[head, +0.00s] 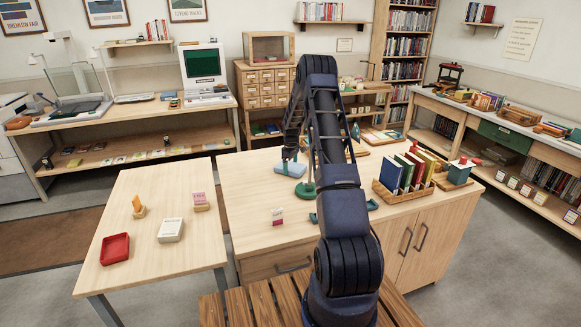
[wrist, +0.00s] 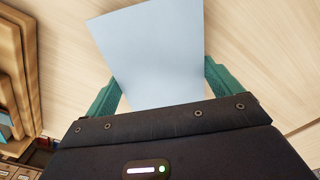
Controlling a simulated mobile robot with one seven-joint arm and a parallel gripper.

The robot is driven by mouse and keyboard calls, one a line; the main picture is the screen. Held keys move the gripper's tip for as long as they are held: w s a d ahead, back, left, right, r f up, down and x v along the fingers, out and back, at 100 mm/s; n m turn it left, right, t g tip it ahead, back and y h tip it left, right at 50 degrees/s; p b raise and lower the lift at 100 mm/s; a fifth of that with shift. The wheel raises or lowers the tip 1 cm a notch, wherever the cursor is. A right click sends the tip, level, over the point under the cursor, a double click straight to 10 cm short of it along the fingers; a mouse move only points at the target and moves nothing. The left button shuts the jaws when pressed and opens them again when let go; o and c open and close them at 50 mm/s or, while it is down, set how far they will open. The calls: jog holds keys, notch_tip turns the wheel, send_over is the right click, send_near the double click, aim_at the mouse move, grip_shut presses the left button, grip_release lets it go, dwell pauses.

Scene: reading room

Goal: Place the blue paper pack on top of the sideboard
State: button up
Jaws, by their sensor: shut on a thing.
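The blue paper pack (head: 290,169) is a flat pale-blue block at the back left of the sideboard (head: 250,200), a light wood cabinet with doors and dark handles. In the wrist view the pack (wrist: 155,55) fills the space between the green fingers of my gripper (wrist: 163,90). My gripper (head: 289,157) is shut on the pack and comes at it from above in the head view. The pack is over or on the sideboard top; I cannot tell whether it touches the wood. My arm hides part of the sideboard's middle.
A green round base (head: 304,189) stands close to the pack. A small card (head: 277,217) is near the sideboard's front left. A wooden rack (head: 403,193) of books is on the right. A separate table (head: 150,270) at left holds a red tray (head: 115,248).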

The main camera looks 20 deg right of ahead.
aim_at(291, 166)
jog(key=shift+f, duration=0.15)
jog(key=o, duration=0.9)
notch_tip(291, 166, up, 11)
jog(key=s+a+r+m+t, duration=0.1)
jog(key=s+a+r, duration=0.2)
jog(key=s+r, duration=0.45)
jog(key=s+a+r+m, duration=0.15)
jog(key=s+r, duration=0.25)
jog(key=r, duration=0.6)
jog(key=s+a+r+m+t, duration=0.1)
jog(key=s+a+r, duration=0.1)
jog(key=s+r, duration=0.4)
jog(key=s+a+r+m, duration=0.1)
jog(key=s+a+r, duration=0.25)
jog(key=s, duration=0.35)
jog(key=s+a+m+t, duration=0.1)
jog(key=s+m, duration=0.1)
jog(key=s, duration=1.4)
jog(key=s+a+m+t, duration=0.1)
jog(key=s+a+m, duration=0.1)
jog(key=s, duration=1.4)
jog(key=shift+a+r+t, duration=0.3)
jog(key=shift+r, duration=0.1)
jog(key=shift+m, duration=0.25)
